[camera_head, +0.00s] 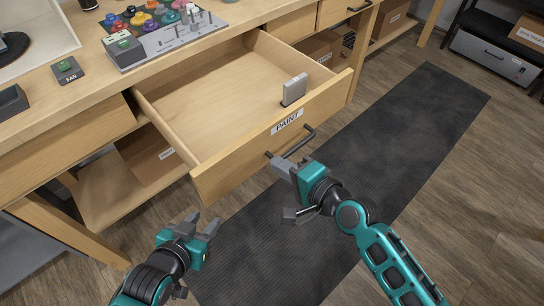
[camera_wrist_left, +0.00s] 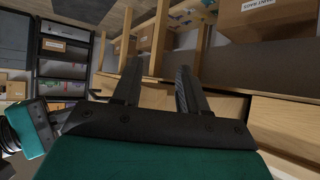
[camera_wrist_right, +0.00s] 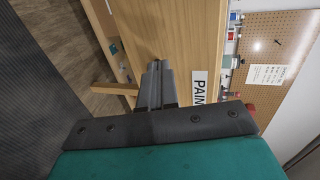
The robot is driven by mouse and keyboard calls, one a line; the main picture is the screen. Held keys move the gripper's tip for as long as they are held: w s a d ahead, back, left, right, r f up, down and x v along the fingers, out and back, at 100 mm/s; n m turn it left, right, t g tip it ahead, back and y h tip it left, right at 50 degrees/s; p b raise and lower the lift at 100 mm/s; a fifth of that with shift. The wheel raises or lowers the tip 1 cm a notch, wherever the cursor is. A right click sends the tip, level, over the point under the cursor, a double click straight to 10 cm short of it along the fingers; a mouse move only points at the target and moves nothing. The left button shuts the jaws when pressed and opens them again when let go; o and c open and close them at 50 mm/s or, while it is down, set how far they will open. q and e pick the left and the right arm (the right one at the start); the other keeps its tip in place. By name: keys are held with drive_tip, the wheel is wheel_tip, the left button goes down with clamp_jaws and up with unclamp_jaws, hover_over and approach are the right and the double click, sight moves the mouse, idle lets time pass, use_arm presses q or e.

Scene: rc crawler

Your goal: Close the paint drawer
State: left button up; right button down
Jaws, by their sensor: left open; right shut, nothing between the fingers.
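The paint drawer (camera_head: 230,150) is pulled out from the wooden workbench, with its "PAINT" label (camera_head: 287,121) and dark bar handle (camera_head: 298,146) on the front. A small grey block (camera_head: 294,89) stands inside near the front panel. My right gripper (camera_head: 274,160) is shut and empty, at the drawer front by the left end of the handle; I cannot tell whether it touches. In the right wrist view, its shut fingers (camera_wrist_right: 158,85) point at the drawer front beside the label. My left gripper (camera_head: 204,224) is open and empty, below and left of the drawer front. Its spread fingers (camera_wrist_left: 155,88) show in the left wrist view.
The benchtop holds a rack of paint pots (camera_head: 150,25), a FAN switch (camera_head: 67,70) and a dark tray (camera_head: 12,101). Cardboard boxes (camera_head: 150,155) sit on the shelf below. A dark mat (camera_head: 400,130) covers the floor before the bench.

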sight(262, 151)
drive_tip(key=shift+w+a, duration=1.05)
drive_tip(key=shift+a, duration=0.15)
use_arm(q)
drive_tip(key=shift+w+r, duration=0.1)
drive_tip(key=shift+w, duration=0.05)
